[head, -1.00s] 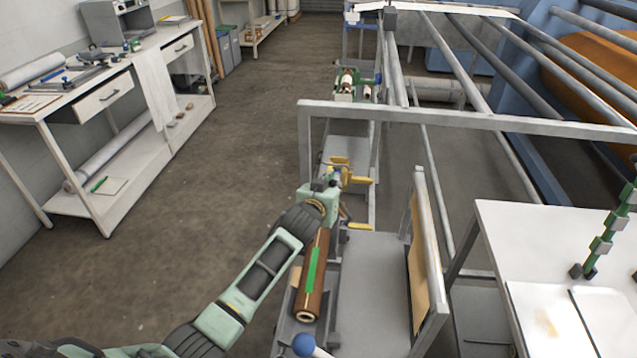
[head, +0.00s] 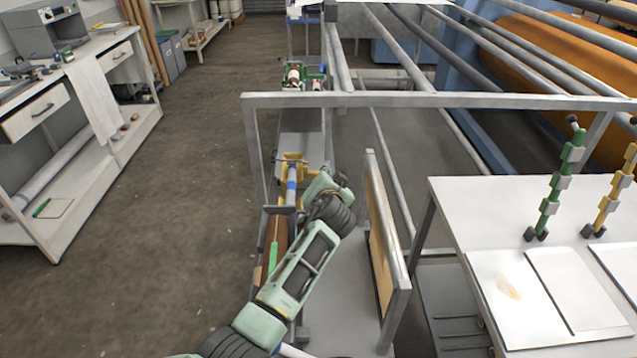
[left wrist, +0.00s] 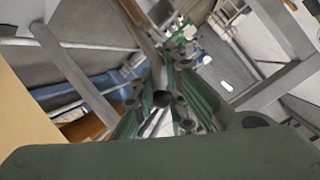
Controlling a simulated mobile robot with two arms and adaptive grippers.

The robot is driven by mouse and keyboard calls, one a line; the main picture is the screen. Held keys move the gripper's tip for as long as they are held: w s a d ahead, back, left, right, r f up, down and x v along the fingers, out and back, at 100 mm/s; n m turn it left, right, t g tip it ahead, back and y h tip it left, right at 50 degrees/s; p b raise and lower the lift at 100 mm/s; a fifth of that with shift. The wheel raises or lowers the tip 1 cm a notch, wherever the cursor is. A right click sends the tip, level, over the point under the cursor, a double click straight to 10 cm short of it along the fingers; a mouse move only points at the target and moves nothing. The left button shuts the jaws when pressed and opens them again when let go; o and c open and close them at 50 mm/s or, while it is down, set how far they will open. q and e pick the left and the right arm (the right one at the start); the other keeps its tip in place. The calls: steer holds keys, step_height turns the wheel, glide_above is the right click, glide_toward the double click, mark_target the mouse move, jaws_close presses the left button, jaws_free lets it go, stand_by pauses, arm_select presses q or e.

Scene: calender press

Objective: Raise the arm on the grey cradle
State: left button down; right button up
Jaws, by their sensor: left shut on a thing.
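The grey cradle (head: 283,209) stands at the left edge of the machine, under my left arm. A brown roll (head: 265,238) with a green strip lies in it, partly covered by my forearm. My left gripper (head: 341,180) is past the roll's far end, at the cradle's right side. It is shut on the arm, which my wrist hides in the head view. In the left wrist view, a dark round bar end (left wrist: 162,99) shows between the green fingers; I cannot tell how far the arm is raised. My right gripper is out of view.
A yellow bracket with a blue band (head: 292,170) sits just beyond the cradle. An upright framed board (head: 381,245) stands close on the right. A grey crossbar (head: 400,99) spans beyond the gripper. A white table (head: 460,200) is at right; open floor (head: 180,240) is at left.

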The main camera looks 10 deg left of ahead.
arm_select(q)
steer(key=shift+d, duration=0.15)
stand_by(0.3)
steer(key=c, duration=1.8)
jaws_free()
steer(key=shift+f, duration=0.1)
steer(key=shift+s, duration=0.15)
steer(key=v, duration=0.7)
